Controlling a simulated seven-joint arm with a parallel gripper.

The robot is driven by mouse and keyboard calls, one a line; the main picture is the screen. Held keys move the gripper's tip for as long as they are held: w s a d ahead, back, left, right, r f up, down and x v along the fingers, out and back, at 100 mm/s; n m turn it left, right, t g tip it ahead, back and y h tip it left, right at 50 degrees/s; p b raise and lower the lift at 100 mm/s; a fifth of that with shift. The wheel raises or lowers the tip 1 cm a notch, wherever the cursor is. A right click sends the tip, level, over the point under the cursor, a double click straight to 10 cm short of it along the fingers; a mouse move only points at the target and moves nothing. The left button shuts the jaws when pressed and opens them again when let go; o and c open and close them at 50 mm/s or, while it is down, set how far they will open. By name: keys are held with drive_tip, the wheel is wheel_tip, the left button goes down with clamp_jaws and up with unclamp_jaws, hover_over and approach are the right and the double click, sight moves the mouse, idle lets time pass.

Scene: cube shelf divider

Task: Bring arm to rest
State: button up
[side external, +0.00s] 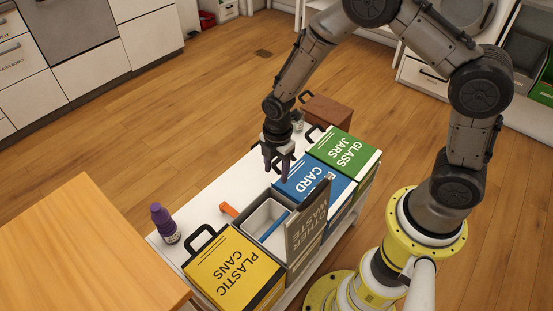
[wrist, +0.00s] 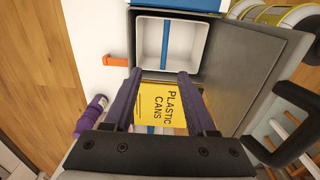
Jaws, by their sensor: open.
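My gripper (side external: 277,163) is open and empty, with its fingers pointing down. It hangs above the shelf top by the blue card bin (side external: 318,186). In the wrist view the two purple-grey fingers of my gripper (wrist: 160,76) are spread apart with nothing between them. The grey other-waste bin (side external: 306,222) has its lid raised. Inside it is a white inner container (side external: 262,218) with a blue strip across it; this container also shows in the wrist view (wrist: 190,42). The yellow plastic-cans bin (side external: 235,268) has its lid shut.
The green glass-jars bin (side external: 345,150) is shut. A purple bottle (side external: 164,223), an orange object (side external: 229,209), a small jar (side external: 297,123) and a brown box (side external: 328,110) stand on or near the white shelf top (side external: 205,195). A wooden table (side external: 80,245) is at the left.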

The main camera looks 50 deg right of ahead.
drive_tip(key=w+d+r+m+t, duration=0.1)
drive_tip(key=w+d+r+t, duration=0.15)
drive_tip(key=r, duration=1.25)
drive_tip(key=s+d+r+m+t, duration=0.2)
drive_tip(key=s+r+m+t, duration=0.3)
drive_tip(key=r, duration=0.7)
drive_tip(key=s+d+r+m+g, duration=0.1)
drive_tip(key=s+m+g, duration=0.1)
drive_tip(key=s+m, duration=0.9)
drive_tip(key=s, duration=0.7)
drive_tip(key=shift+r+m, duration=0.2)
drive_tip(key=shift+m, duration=0.2)
